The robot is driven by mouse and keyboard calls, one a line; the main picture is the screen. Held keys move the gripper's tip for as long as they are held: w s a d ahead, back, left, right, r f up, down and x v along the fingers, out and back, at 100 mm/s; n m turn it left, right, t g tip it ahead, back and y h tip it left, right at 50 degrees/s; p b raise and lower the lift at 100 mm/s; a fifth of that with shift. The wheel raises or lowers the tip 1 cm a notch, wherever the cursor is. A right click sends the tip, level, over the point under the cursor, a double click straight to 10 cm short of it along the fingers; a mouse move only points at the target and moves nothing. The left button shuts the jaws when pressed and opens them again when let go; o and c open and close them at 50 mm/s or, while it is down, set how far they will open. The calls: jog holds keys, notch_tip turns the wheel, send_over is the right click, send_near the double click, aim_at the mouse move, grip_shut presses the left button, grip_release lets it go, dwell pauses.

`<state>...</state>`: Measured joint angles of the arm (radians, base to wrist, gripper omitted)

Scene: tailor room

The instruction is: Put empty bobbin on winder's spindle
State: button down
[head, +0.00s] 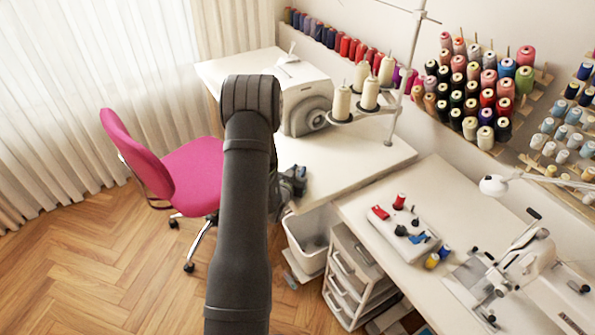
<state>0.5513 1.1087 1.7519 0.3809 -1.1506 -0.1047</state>
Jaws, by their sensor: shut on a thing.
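A flat white unit (385,226), which looks like the winder, lies on the right-hand table. It carries a red thread spool (399,201), a red part, small dark posts and a blue part; I cannot tell which post is the spindle. My gripper (293,184) is at the end of my dark arm, partly hidden behind it, near the front edge of the back table and left of the winder. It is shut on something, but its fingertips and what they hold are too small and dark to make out. I cannot pick out the empty bobbin.
A yellow spool (431,261) and a blue-topped spool (445,251) stand right of the winder, before a white sewing machine (530,262). A serger (303,95) and cone stand (369,104) are on the back table. A bin (308,242) and drawers (345,270) stand below.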

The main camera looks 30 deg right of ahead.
jog(key=c, duration=1.3)
grip_release()
jog(key=shift+f, duration=0.1)
jog(key=shift+a+r, duration=0.1)
jog(key=shift+r, duration=0.1)
jog(key=v, duration=1.1)
jog(key=shift+o, duration=0.6)
jog(key=shift+s+a, duration=0.3)
